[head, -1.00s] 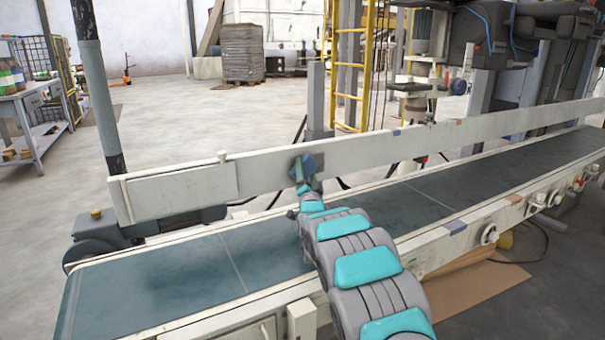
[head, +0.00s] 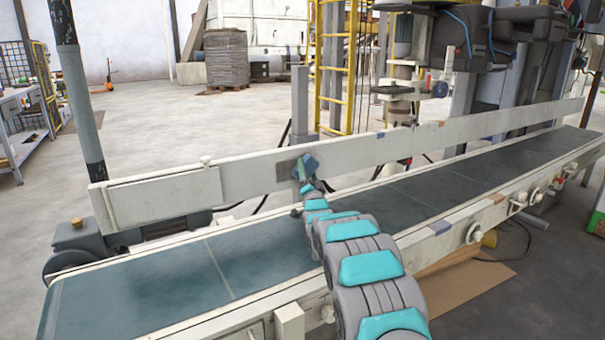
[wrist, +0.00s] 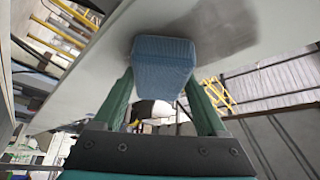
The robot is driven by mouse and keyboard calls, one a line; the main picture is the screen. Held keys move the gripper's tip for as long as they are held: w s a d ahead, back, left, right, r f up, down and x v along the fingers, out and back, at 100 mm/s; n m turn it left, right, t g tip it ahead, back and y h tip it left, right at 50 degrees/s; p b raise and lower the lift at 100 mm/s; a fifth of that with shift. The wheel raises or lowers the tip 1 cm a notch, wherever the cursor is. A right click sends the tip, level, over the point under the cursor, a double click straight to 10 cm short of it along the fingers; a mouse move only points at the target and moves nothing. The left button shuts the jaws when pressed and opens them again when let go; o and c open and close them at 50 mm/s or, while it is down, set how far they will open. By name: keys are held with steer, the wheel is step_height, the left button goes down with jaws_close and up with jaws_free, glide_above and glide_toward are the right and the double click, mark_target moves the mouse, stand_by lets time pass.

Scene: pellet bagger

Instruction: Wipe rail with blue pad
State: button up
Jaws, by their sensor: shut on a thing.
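The rail is a long, pale board (head: 400,146) standing along the far side of the conveyor. The blue pad (head: 309,165) is against its near face, left of the middle. My gripper (head: 304,184) is shut on the pad. In the wrist view, the pad (wrist: 162,58) sits between the two green fingers of my gripper (wrist: 160,88), with its far side at the rail surface (wrist: 95,70). Firm contact cannot be told for certain. A dark grey smudge (head: 284,174) shows on the rail just left of the pad. The pad hides part of the rail.
The dark conveyor belt (head: 150,284) runs below the rail, with my arm reaching over it. A grey post (head: 299,95) and a yellow ladder frame (head: 350,60) stand behind the rail. A small knob (head: 206,161) sits on the rail's top edge.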

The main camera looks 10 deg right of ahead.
mark_target(316, 169)
steer(key=shift+w+d+r, duration=0.1)
steer(key=shift+w+d, duration=0.2)
steer(key=shift+d, duration=0.4)
steer(key=shift+w+d, duration=0.25)
steer(key=shift+d, duration=0.6)
steer(key=shift+s+a+b, duration=0.45)
steer(key=shift+s+a, duration=0.25)
steer(key=shift+a, duration=1.5)
steer(key=shift+s+a+b, duration=0.5)
steer(key=shift+s+a, duration=0.25)
steer(key=shift+a, duration=1.5)
steer(key=shift+s+a+b, duration=0.45)
steer(key=shift+s+a, duration=0.25)
steer(key=shift+a, duration=1.5)
steer(key=shift+d, duration=0.1)
